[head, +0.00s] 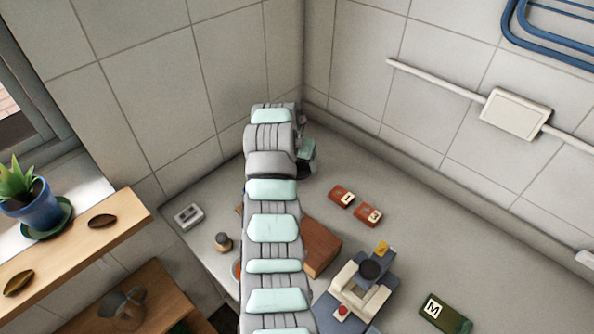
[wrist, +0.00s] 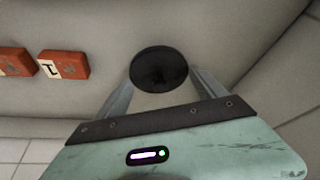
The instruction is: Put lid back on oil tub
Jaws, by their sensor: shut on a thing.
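A dark round lid-like disc (wrist: 160,68) is between the two fingertips of my gripper (wrist: 164,87) in the wrist view. My gripper is shut on it and holds it near the back wall. In the head view my gripper (head: 307,150) is mostly hidden behind my arm, and a dark edge beneath it may be the disc. I cannot pick out the oil tub with certainty; it may be hidden by my arm.
Two orange-red labelled blocks (head: 341,196) lie on the counter right of my arm. A brown box (head: 320,247), a blue-and-cream device (head: 355,293) and a green block marked M (head: 446,313) stand nearer. A small knobbed object (head: 223,242) and grey box (head: 189,216) are left.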

